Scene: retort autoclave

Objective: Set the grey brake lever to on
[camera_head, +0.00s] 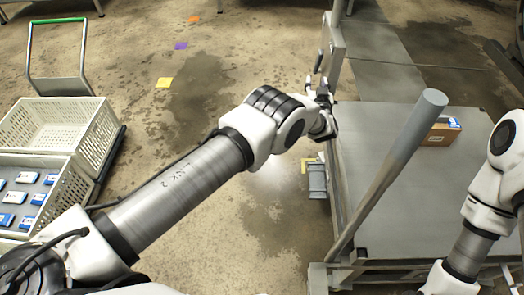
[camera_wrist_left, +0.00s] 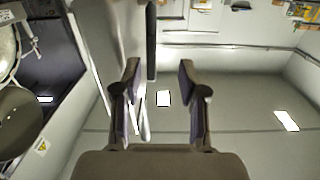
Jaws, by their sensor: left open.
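A short dark-grey bar, which looks like the brake lever (camera_head: 318,62), stands beside a grey upright post at the left rear of a flat grey cart. My left gripper (camera_head: 319,88) is just below it in the head view. In the left wrist view my gripper (camera_wrist_left: 159,80) is open and empty. There a dark upright bar (camera_wrist_left: 151,42), probably the same lever, shows between and above the fingertips, with no contact visible. The gripper's wrist partly hides its surroundings in the head view. My right gripper is not in view.
The cart's flat deck (camera_head: 385,215) carries a small cardboard box (camera_head: 441,131). A thick slanted grey bar (camera_head: 390,170) rises at the cart's near left. White crates (camera_head: 50,127) and a tray of blue-and-white packs stand at left. Damp floor between them is open.

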